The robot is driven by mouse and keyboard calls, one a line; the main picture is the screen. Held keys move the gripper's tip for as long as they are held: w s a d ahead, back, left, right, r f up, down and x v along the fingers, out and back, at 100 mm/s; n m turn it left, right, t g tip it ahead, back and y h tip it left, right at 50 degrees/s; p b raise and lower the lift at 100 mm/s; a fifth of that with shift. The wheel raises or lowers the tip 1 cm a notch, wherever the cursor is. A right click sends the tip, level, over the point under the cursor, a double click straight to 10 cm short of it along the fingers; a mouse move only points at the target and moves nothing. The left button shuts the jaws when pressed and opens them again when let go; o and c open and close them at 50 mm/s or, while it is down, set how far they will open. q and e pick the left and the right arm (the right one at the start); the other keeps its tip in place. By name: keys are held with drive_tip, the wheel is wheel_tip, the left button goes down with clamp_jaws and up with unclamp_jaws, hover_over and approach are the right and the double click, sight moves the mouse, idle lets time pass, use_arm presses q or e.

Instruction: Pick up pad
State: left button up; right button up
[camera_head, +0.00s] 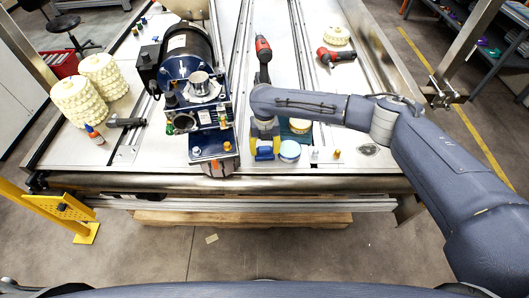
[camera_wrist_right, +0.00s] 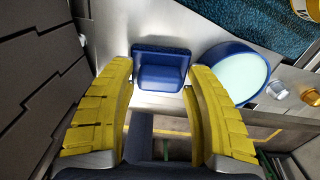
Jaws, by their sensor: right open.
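My right gripper (camera_head: 265,151) has yellow fingers and points down near the front edge of the conveyor table. In the right wrist view the gripper (camera_wrist_right: 160,75) is open, with its fingertips on either side of a small blue block-like piece (camera_wrist_right: 160,68). I cannot tell if the fingers touch it. A teal textured surface (camera_wrist_right: 250,22) lies at the upper right of that view. I cannot tell for certain which of these is the pad. A round tub with a pale lid and blue side (camera_wrist_right: 238,75) stands right of the fingers; it also shows in the head view (camera_head: 290,151). My left gripper is not in view.
A blue motor and pump unit (camera_head: 195,90) stands left of my right gripper. Small fittings (camera_head: 337,154) lie to the right. A red-and-black tool (camera_head: 263,50), a red drill (camera_head: 335,55) and cream ribbed stacks (camera_head: 78,100) are farther off. Bare table lies at right.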

sight(264, 147)
drive_tip(key=shift+f, duration=0.25)
drive_tip(key=c, duration=0.9)
drive_tip(key=shift+r, duration=0.1)
drive_tip(key=shift+r, duration=0.1)
clamp_jaws()
wheel_tip(264, 147, up, 20)
